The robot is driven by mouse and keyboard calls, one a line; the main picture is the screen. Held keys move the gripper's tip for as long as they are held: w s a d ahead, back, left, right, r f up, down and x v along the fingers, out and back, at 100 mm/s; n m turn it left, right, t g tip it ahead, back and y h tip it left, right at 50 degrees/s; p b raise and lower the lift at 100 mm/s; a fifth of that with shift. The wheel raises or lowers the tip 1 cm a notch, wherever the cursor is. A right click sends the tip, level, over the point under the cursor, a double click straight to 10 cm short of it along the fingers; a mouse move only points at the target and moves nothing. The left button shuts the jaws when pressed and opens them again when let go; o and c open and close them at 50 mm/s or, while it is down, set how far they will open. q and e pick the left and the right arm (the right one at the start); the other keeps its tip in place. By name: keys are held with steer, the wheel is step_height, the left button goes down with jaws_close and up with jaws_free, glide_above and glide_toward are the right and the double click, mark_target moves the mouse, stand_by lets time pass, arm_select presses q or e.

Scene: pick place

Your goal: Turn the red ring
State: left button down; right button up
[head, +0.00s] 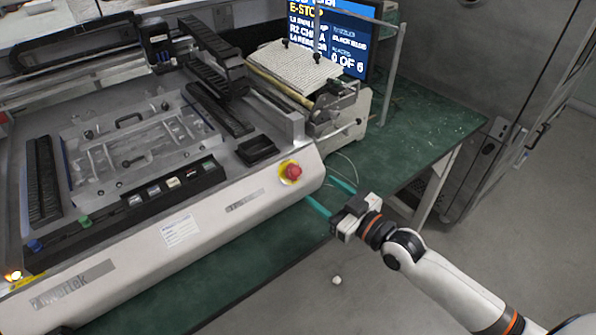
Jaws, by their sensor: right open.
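The red ring (292,170) is a round red knob on a yellow base, on the sloped front panel of the white machine near its right corner. My right gripper (317,187) comes in from the lower right. Its two teal fingers are spread apart and point toward the red knob. Nothing is between them, and a small gap separates the fingertips from the knob. My left gripper is not in the head view.
The white machine (215,220) fills the left, on a green bench (420,130). A small black tray (257,150) lies behind the knob. A screen (340,35) at the back reads "E-STOP". A small white object (337,280) is on the floor.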

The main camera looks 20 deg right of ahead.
mark_target(296, 172)
steer(key=x, duration=0.8)
steer(key=shift+w+a+f, duration=0.1)
steer(key=shift+w+a, duration=0.1)
steer(key=shift+w, duration=0.25)
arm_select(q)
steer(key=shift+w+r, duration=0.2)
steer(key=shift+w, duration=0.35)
arm_select(e)
steer(key=c, duration=1)
steer(key=shift+m+p, duration=0.3)
steer(key=shift+p, duration=0.4)
steer(key=m+h+p, duration=0.2)
steer(key=p, duration=0.1)
steer(key=m+t+h+p, duration=0.1)
steer(key=m+p, duration=0.2)
steer(key=m+h+p, duration=0.2)
steer(key=p, duration=0.1)
steer(key=shift+s+a+r+m+h, duration=0.1)
steer(key=shift+a+r+m+h, duration=0.2)
steer(key=shift+r+m, duration=0.1)
arm_select(q)
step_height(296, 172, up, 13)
steer(key=p, duration=0.2)
steer(key=shift+p, duration=0.4)
arm_select(e)
steer(key=shift+f+m+h, duration=0.25)
steer(key=shift+m+h, duration=1.05)
steer(key=shift+m, duration=0.3)
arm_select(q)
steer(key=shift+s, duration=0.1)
